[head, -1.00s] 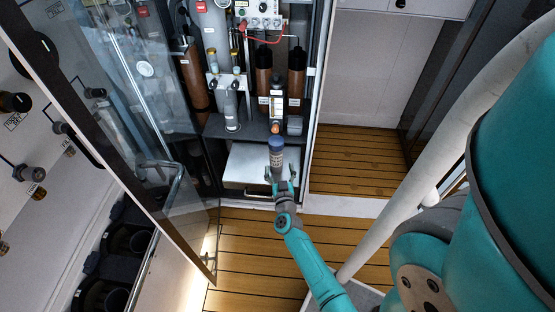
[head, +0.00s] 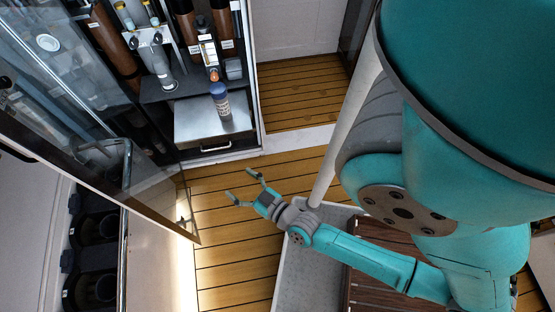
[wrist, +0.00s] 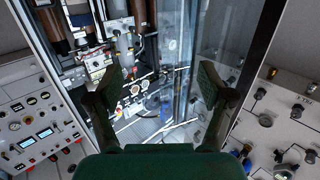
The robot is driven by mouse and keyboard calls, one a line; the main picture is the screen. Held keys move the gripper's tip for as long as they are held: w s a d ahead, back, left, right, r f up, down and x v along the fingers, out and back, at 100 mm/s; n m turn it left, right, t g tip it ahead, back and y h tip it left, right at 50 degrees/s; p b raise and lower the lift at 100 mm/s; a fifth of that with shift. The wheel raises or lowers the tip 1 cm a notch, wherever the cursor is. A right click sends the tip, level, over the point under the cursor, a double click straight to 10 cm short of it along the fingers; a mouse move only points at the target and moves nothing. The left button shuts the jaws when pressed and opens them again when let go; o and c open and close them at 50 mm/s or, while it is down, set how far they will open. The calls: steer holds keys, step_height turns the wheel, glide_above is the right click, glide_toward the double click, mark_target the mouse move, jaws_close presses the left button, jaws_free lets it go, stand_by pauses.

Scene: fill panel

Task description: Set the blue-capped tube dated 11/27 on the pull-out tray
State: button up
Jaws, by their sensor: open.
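A blue-capped tube (head: 220,101) with a pale label stands upright on the metal pull-out tray (head: 196,126) in the head view, towards the tray's right side. The date on its label is too small to read. My gripper (head: 241,189) is open and empty, in front of and below the tray, well apart from the tube. In the wrist view my gripper's two fingers (wrist: 163,82) are spread with nothing between them, facing a cabinet with gauges and pipes. The tube cannot be made out in the wrist view.
An open glass door (head: 150,185) stands to the left of the tray. Above the tray, a shelf (head: 185,86) holds a grey cylinder (head: 162,66) and brown bottles (head: 116,52). Wooden floor (head: 225,250) lies open in front of the cabinet.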

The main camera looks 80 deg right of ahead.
steer(key=s+a+r+n+y, duration=0.5)
steer(key=s+a+r+y, duration=0.2)
steer(key=s+a+r, duration=0.4)
step_height(320, 180, up, 3)
steer(key=shift+s+a+f+g+y, duration=0.1)
steer(key=shift+s+a+g+y, duration=0.2)
steer(key=shift+s, duration=0.75)
steer(key=shift+c, duration=0.3)
